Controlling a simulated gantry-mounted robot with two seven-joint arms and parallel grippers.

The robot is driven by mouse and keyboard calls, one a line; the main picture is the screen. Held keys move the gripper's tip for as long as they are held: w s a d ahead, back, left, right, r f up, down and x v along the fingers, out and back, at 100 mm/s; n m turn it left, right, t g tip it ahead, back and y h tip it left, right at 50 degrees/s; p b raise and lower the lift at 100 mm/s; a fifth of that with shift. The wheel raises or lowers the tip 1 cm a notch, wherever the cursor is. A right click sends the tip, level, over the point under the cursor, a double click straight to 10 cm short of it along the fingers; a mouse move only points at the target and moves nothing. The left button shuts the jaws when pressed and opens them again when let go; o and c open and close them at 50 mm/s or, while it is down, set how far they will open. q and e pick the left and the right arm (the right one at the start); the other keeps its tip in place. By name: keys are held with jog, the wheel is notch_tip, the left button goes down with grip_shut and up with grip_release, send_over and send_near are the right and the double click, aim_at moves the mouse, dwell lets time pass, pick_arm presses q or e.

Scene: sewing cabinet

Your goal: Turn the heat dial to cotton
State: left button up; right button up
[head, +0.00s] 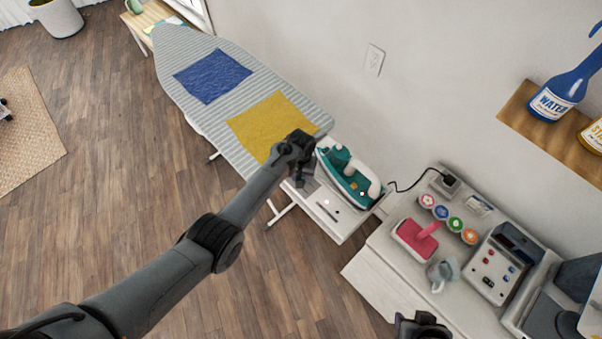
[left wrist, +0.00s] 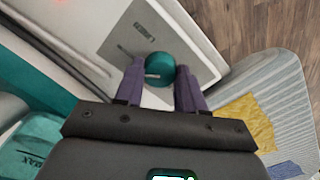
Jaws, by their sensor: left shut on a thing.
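A round teal heat dial (left wrist: 160,66) sits on a grey label patch of a white panel (left wrist: 185,25) in the left wrist view. The small print is too blurred to read surely, and I cannot tell which setting the dial points to. My left gripper (left wrist: 159,88) is shut on the dial, one dark finger on each side. In the head view my left gripper (head: 300,178) is at the white stand (head: 340,228) beside the iron (head: 347,178) and hides the dial. My right gripper (head: 422,322) is at the bottom edge, its fingers unclear.
The teal and white iron rests on the stand at the end of the striped ironing board (head: 180,50). Blue cloth (head: 212,76) and yellow cloth (head: 270,122) lie on the board. A cabinet top (head: 385,245) at right holds a pink-handled pad (head: 416,238) and several spools.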

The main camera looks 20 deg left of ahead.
pick_arm(q)
jog(key=shift+m, duration=1)
jog(key=o, duration=1)
jog(key=shift+o, duration=0.2)
jog(key=shift+r, duration=0.1)
notch_tip(320, 180, up, 11)
jog(key=p, duration=0.2)
jog(key=shift+f, duration=0.2)
